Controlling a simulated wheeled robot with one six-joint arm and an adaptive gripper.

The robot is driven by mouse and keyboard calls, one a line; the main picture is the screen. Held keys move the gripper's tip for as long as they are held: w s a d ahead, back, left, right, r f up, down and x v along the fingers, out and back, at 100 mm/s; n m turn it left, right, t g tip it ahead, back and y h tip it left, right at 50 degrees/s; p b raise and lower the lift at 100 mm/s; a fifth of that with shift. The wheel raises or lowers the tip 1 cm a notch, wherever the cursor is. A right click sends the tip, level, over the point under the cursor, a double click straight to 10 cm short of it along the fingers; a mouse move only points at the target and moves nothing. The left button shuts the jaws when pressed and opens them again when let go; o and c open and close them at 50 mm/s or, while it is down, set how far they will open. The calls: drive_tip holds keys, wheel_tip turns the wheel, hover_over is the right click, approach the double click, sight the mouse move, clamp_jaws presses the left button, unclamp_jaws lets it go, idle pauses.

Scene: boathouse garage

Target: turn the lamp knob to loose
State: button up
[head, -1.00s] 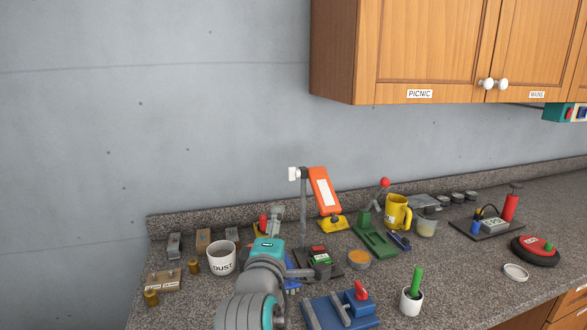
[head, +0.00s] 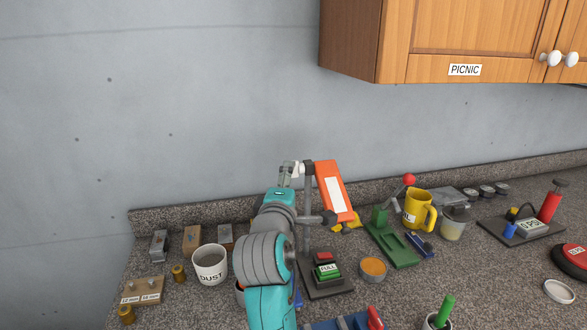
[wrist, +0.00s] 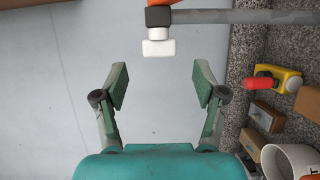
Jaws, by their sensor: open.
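The lamp has an orange head (head: 336,190) on a grey upright post (head: 308,215) with a dark clamp at its top. A white knob (wrist: 158,48) sticks out from that dark clamp (wrist: 158,17) in the wrist view, toward my gripper. In the head view the knob is largely hidden by my gripper (head: 288,172), which is beside it on the left. My gripper (wrist: 161,80) is open and empty. Its two fingers lie either side of the knob's line, with the knob just beyond the fingertips and apart from them. No marking on the knob can be read.
A base with red and green buttons (head: 327,270) stands at the post. A white DUST mug (head: 209,264) is left of my arm. A yellow mug (head: 416,210) and a green lever press (head: 390,240) are to the right. The wall behind is bare. A wooden cabinet (head: 440,45) hangs upper right.

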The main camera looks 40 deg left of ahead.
sight(293, 177)
drive_tip(key=x, duration=0.6)
drive_tip(key=shift+w+a, duration=0.2)
drive_tip(key=shift+w, duration=0.2)
drive_tip(key=shift+c, duration=0.3)
drive_tip(key=c, duration=1.1)
